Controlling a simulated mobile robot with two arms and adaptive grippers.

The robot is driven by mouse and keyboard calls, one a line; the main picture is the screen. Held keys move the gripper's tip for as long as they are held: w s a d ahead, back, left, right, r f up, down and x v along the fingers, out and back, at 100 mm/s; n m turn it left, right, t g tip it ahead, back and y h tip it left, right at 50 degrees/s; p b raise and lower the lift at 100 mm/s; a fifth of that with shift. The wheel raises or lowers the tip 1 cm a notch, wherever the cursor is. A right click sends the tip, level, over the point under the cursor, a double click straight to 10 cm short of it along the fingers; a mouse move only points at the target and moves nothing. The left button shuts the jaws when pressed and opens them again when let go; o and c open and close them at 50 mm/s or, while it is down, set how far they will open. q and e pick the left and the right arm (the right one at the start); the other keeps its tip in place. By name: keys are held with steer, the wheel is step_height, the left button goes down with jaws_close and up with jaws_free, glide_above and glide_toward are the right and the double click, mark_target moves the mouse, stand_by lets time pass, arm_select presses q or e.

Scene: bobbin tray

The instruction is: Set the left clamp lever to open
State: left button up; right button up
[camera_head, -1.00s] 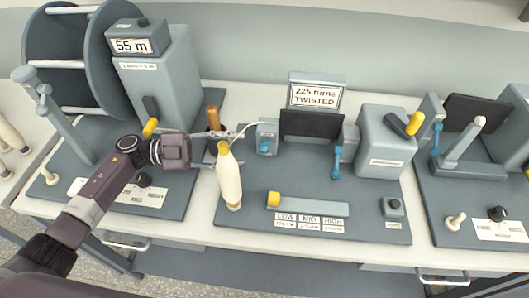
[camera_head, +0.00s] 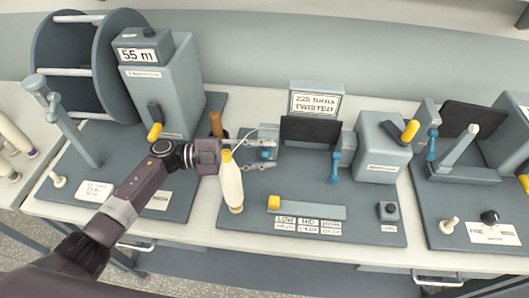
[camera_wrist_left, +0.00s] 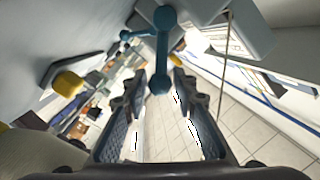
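The left clamp lever (camera_head: 266,154) is a small blue lever with a ball end on the grey clamp block left of the dark panel (camera_head: 310,131). In the left wrist view the blue lever (camera_wrist_left: 162,50) hangs down, its ball end in front of the gap between my fingers. My left gripper (camera_head: 272,154) is open, with one finger above and one below the lever in the head view. I cannot tell whether either finger touches it. In the left wrist view my open fingers (camera_wrist_left: 160,100) have nothing gripped between them. My right gripper is not in view.
The right clamp's blue lever (camera_head: 335,168) hangs right of the panel. A sign reads "225 turns TWISTED" (camera_head: 315,102).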

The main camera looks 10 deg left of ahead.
arm_select(q)
jaws_close()
steer(key=shift+f+b, duration=0.2)
steer(key=shift+b, duration=0.2)
steer(key=f+m+b, duration=0.1)
steer(key=b, duration=0.2)
steer(key=s+f+m+b, duration=0.1)
steer(key=m+b, duration=0.1)
steer(key=b, duration=0.1)
steer(key=f+m+b, duration=0.1)
steer(key=m+b, duration=0.1)
steer(key=shift+s+h+b, duration=0.15)
steer(key=shift+h+b, duration=0.25)
steer(key=shift+m+b, duration=0.3)
steer(key=shift+b, duration=0.2)
steer(key=shift+r, duration=0.15)
